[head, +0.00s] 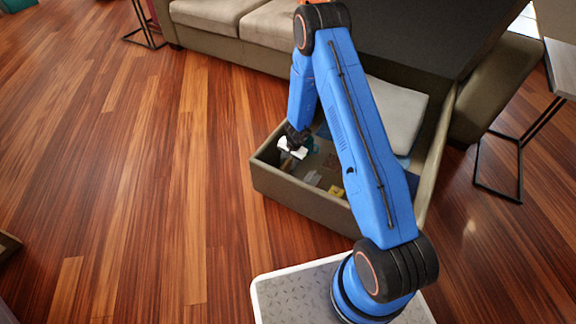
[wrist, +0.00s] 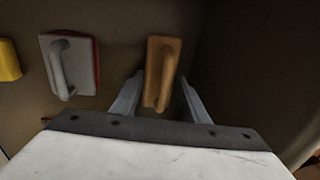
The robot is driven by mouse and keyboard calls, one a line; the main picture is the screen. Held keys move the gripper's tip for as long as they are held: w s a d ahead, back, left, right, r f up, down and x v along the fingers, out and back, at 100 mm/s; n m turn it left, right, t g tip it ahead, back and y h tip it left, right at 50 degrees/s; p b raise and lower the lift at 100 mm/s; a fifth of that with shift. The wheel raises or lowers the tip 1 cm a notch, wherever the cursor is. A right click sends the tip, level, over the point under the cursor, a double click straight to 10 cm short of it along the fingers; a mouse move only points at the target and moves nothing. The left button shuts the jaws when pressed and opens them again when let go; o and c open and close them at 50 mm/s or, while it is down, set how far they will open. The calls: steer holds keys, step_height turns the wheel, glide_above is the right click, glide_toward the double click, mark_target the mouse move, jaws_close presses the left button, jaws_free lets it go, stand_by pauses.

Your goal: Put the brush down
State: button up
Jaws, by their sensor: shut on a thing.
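My gripper (wrist: 160,84) is shut on the brush (wrist: 168,50), a tan-orange block with a raised handle that stands between the two grey fingers in the wrist view. The exact contact on the handle is hard to see. In the head view my gripper (head: 292,147) reaches down inside the open storage box of the sofa (head: 305,202), near its left end. The brush cannot be made out clearly there. In the wrist view it appears close to the dark box floor; whether it touches is unclear.
A grey handled tool with a red edge (wrist: 70,68) lies left of the brush, and a yellow thing (wrist: 8,60) lies farther left. A yellow item (head: 336,191) and several small things lie in the box. A grey cushion (head: 398,112) is at its right.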

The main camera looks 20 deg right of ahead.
steer(key=shift+f, duration=0.55)
steer(key=shift+f, duration=0.1)
steer(key=o, duration=1)
steer(key=shift+c, duration=0.2)
